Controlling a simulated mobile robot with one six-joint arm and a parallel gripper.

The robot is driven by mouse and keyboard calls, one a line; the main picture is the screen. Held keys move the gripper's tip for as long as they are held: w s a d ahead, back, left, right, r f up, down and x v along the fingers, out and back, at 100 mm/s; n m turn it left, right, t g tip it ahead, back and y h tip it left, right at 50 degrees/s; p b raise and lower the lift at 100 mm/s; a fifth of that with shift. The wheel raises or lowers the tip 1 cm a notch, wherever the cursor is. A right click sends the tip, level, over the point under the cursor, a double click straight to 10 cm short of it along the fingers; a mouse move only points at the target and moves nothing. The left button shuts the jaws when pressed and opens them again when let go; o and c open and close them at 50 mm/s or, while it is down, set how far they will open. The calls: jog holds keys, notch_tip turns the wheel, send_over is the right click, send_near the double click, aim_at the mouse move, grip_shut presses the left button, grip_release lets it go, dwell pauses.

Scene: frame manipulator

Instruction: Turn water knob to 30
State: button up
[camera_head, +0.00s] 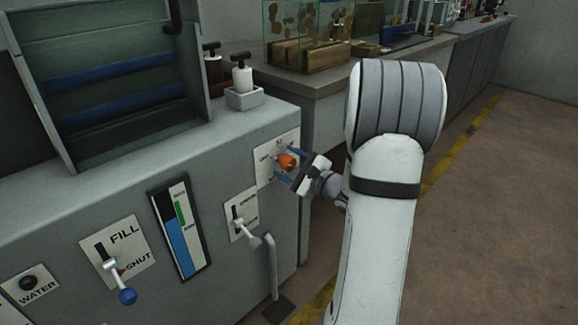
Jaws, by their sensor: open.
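An orange-red knob (286,161) sits on a white panel (266,178) at the right end of the grey machine's front. The panel has dark markings around the knob, too small to read fully. My gripper (284,168) is open at the panel, with its blue fingers on either side of the knob. I cannot tell whether the fingers touch it. The wrist hides the right part of the panel.
To the left on the machine front are a lever (248,236), a level gauge (180,229), a fill lever with a blue ball (127,295) and a water button (29,282). A grey pipe (271,265) runs below. Open floor (500,220) lies right.

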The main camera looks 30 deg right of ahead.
jog(key=c, duration=1)
jog(key=shift+r+m+p, duration=0.1)
jog(key=shift+m+p, duration=0.25)
jog(key=shift+m, duration=0.05)
jog(key=shift+r+m+p, duration=0.1)
jog(key=shift+m+p, duration=0.65)
jog(key=shift+m, duration=0.25)
jog(key=m+p, duration=0.3)
jog(key=shift+w+m, duration=0.1)
jog(key=shift+m, duration=0.2)
jog(key=m+p, duration=0.3)
jog(key=shift+m, duration=0.4)
jog(key=shift+m+p, duration=0.8)
jog(key=shift+d, duration=0.1)
